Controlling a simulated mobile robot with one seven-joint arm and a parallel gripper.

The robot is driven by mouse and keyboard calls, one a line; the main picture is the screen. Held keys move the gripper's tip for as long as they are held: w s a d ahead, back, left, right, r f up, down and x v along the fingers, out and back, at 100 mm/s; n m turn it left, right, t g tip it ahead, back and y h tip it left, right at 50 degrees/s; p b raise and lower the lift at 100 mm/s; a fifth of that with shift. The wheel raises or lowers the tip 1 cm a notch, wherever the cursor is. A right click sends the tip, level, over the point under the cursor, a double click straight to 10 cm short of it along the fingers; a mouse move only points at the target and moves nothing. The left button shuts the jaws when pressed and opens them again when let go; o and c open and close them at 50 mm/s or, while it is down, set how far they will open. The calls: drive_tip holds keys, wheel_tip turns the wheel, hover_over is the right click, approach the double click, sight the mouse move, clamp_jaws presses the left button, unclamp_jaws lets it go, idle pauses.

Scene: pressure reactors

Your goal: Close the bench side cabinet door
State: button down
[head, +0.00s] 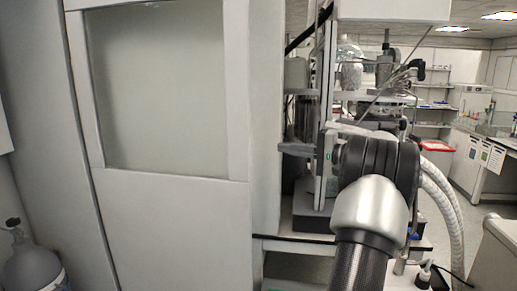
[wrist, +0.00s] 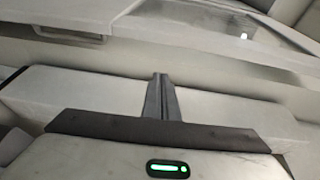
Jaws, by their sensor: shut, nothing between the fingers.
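The cabinet door is most likely the large white panel (head: 170,230) with a frosted window, filling the left half of the head view. Its right edge shows as a thick white strip beside the reactor equipment. My gripper (wrist: 161,76) is shut and empty in the wrist view, its two fingers together. A pale panel (wrist: 230,92) lies just beyond the fingertips; I cannot tell whether they touch it. A recessed handle (wrist: 70,33) and a glassy pane (wrist: 220,28) show farther off. In the head view my arm is right of the white panel, and the fingertips are not clear.
Reactor equipment with a glass vessel (head: 350,68) stands close behind my gripper. A grey gas cylinder (head: 33,262) stands at the lower left. A white corrugated hose (head: 440,195) hangs right of my arm. Open floor and another lab bench (head: 482,160) lie at the far right.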

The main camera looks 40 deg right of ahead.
drive_tip(key=w+a+p, duration=0.1)
drive_tip(key=w+a, duration=0.5)
drive_tip(key=shift+w+r+t+p, duration=0.15)
drive_tip(key=shift+w+t+p, duration=0.15)
drive_tip(key=shift+m+h, duration=0.3)
idle(0.3)
